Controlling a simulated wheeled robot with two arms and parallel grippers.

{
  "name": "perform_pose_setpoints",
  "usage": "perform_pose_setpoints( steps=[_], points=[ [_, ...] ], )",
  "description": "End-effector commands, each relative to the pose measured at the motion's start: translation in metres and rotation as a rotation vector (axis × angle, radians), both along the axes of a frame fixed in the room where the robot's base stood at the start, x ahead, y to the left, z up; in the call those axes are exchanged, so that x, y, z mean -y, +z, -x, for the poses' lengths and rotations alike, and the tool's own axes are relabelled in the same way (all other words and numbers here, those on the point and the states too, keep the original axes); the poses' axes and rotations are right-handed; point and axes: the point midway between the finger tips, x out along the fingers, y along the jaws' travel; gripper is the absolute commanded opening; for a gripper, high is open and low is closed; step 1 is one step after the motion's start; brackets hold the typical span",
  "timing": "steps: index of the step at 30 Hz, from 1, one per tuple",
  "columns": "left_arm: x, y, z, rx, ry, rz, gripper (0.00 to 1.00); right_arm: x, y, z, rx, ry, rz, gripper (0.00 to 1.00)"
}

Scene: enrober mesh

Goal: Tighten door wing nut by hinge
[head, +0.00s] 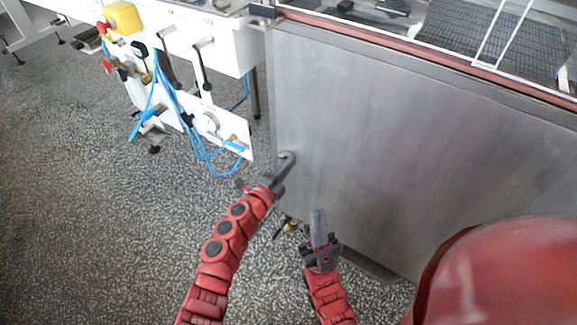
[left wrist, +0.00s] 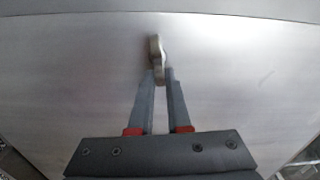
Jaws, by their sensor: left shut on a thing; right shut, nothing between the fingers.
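The door wing nut (left wrist: 157,52) is a small dull metal piece on the flat steel panel. In the left wrist view my left gripper (left wrist: 162,75) has its fingertips closed on the lower part of the nut. In the head view my left gripper (head: 288,158) reaches the steel panel (head: 390,140) near its left edge, and the nut is mostly hidden there by the fingers. My right gripper (head: 319,214) is shut and empty, lower and to the right, in front of the panel's lower part. I cannot make out the hinge.
A white machine frame with levers, a yellow box (head: 123,18) and blue hoses (head: 190,125) stands to the left. A brown-red rail (head: 440,56) runs along the panel's top. Speckled floor (head: 80,200) lies open at the left. A small fitting sits low behind my right gripper.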

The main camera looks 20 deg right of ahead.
Motion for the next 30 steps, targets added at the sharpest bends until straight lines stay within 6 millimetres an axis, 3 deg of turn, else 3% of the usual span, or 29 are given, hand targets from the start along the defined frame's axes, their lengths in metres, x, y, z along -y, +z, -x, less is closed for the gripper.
perform_pose_setpoints(
  steps=[25, 26, 30],
  points=[
    [-0.0002, -0.0053, 0.0008, 0.1, 0.0, -0.084, 0.0, 0.0, -0.0101, 0.0, 0.0, 0.0, 0.0, 0.0],
    [-0.0002, -0.0053, 0.0008, 0.1, 0.0, -0.084, 0.2, 0.0, -0.01, 0.0, 0.0, 0.0, 0.0, 0.0],
    [-0.0001, -0.0045, 0.0005, 0.099, 0.0, -0.082, 0.45, 0.0, -0.0099, -0.0001, 0.0, 0.0, 0.0, 0.0]
  ],
)
